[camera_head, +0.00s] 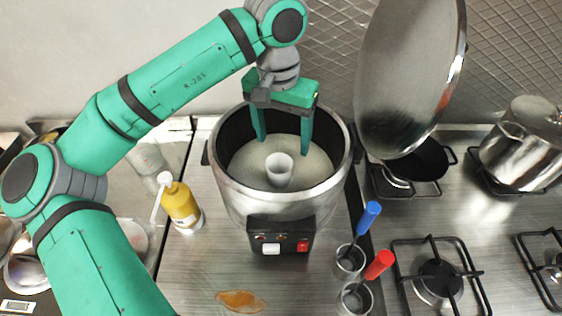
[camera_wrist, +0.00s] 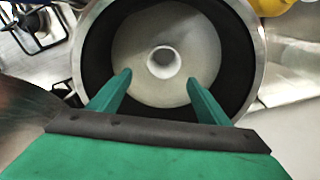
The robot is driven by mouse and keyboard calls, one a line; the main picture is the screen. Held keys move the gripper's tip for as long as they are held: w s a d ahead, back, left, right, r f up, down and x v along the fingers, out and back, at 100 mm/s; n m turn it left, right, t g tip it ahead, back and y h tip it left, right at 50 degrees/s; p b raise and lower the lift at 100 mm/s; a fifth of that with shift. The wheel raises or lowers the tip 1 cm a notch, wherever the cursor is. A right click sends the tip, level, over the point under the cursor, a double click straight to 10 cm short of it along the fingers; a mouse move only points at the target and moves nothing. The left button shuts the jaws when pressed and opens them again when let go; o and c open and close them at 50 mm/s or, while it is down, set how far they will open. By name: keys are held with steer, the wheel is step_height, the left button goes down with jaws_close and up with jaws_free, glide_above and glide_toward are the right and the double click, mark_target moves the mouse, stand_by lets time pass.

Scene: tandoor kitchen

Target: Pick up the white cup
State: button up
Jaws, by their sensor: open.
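The white cup (camera_head: 279,168) stands on the pale contents inside a large steel cooker pot (camera_head: 238,199). In the wrist view the cup (camera_wrist: 163,61) shows from above as a round rim, near the middle of the pot's opening. My gripper (camera_head: 283,146) is open and empty, its green fingers reaching down into the pot, behind the cup in the head view. In the wrist view the fingertips (camera_wrist: 159,76) are spread apart, with the cup just ahead of and between them. I cannot tell the exact height of the fingertips against the cup.
A round steel lid (camera_head: 408,75) stands tilted open at the pot's right. A yellow bottle (camera_head: 181,203) is on the left. Blue-handled (camera_head: 367,218) and red-handled (camera_head: 379,265) utensils stand in metal cups at front right. Burners (camera_head: 440,280) and a steel pot (camera_head: 522,150) lie right.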

glide_toward(279, 167)
steer(key=s, duration=0.1)
steer(key=s+d+f, duration=0.1)
steer(key=shift+s+f+g+y, duration=0.3)
steer(key=shift+f, duration=0.05)
steer(key=shift+w+a+f, duration=0.15)
steer(key=shift+f, duration=1.15)
steer(key=shift+w+a+f, duration=0.1)
steer(key=shift+a+f, duration=0.05)
steer(key=shift+f, duration=1.2)
steer(key=shift+c, duration=0.4)
steer(key=c, duration=1)
